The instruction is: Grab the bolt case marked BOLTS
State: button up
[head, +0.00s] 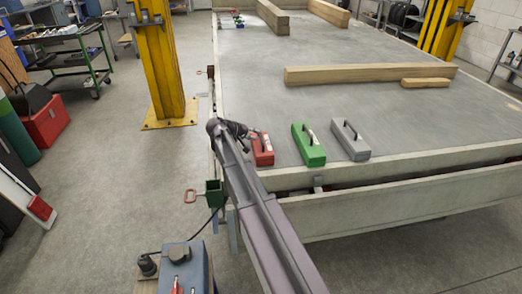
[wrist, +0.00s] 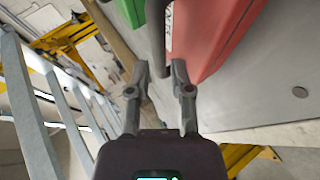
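Three cases with handles stand in a row near the front edge of the trailer deck: a red case (head: 263,154), a green case (head: 310,153) and a grey case (head: 352,147). No label reads as BOLTS in the head view. My gripper (head: 250,132) is at the red case's handle. In the wrist view the red case (wrist: 215,35) fills the top, with partial white lettering that I cannot read. Its dark handle (wrist: 157,35) runs down between the parted fingers of my gripper (wrist: 159,68). The green case (wrist: 131,11) shows at the top.
Timber beams (head: 370,74) lie farther back on the trailer deck (head: 260,95). A yellow post (head: 160,65) stands left of the trailer. A grey case stands at the right end of the row, with clear deck beyond it.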

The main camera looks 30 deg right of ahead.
jog(key=shift+b+x, duration=0.7)
jog(key=shift+x, duration=1.1)
jog(key=shift+w, duration=0.1)
grip_shut()
